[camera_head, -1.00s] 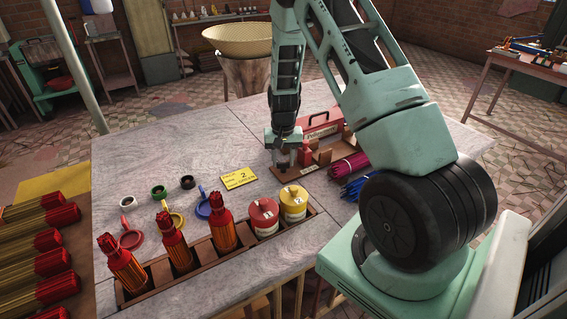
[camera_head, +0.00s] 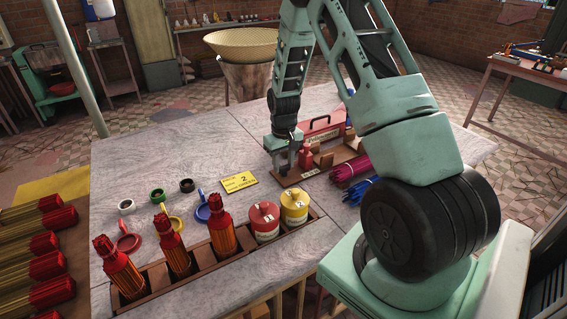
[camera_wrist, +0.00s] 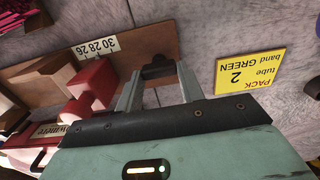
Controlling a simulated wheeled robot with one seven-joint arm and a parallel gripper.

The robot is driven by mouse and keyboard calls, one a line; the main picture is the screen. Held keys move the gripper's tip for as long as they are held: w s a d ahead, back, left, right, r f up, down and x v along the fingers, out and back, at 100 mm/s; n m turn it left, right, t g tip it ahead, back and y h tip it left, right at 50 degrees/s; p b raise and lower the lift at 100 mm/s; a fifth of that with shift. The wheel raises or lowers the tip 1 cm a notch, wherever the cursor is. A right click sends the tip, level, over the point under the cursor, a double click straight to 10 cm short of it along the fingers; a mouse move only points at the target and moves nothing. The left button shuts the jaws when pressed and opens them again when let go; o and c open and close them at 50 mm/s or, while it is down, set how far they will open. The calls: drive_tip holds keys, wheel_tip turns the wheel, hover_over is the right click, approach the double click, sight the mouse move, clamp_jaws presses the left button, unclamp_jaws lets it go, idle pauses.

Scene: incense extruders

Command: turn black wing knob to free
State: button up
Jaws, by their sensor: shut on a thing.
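The black wing knob (camera_wrist: 158,70) sits on the wooden gauge board (camera_wrist: 120,50), near its end, in the wrist view. My gripper (camera_wrist: 160,78) points down at the board, with one finger on each side of the knob. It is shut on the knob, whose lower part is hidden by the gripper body.
A yellow card (camera_head: 239,182) reading "2" lies left of the gripper.

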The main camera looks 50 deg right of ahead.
drive_tip(key=o, duration=1)
wheel_tip(320, 180, up, 18)
drive_tip(key=b, duration=0.2)
drive_tip(key=shift+f, duration=0.25)
drive_tip(key=s+a+r+n, duration=0.1)
drive_tip(key=s+a+n, duration=0.2)
drive_tip(key=a, duration=1)
drive_tip(key=s+a+n, duration=0.2)
drive_tip(key=s+a, duration=0.1)
drive_tip(key=a, duration=0.9)
drive_tip(key=s+a+n, duration=0.2)
drive_tip(key=s+a, duration=0.4)
drive_tip(key=s, duration=0.4)
drive_tip(key=s+a+f+n, duration=0.1)
drive_tip(key=s+a+n, duration=0.2)
drive_tip(key=s+a, duration=0.4)
drive_tip(key=s, duration=0.3)
drive_tip(key=shift+s+f+n+y, duration=0.15)
drive_tip(key=shift+f+n+y, duration=0.1)
drive_tip(key=shift+n+y, duration=0.05)
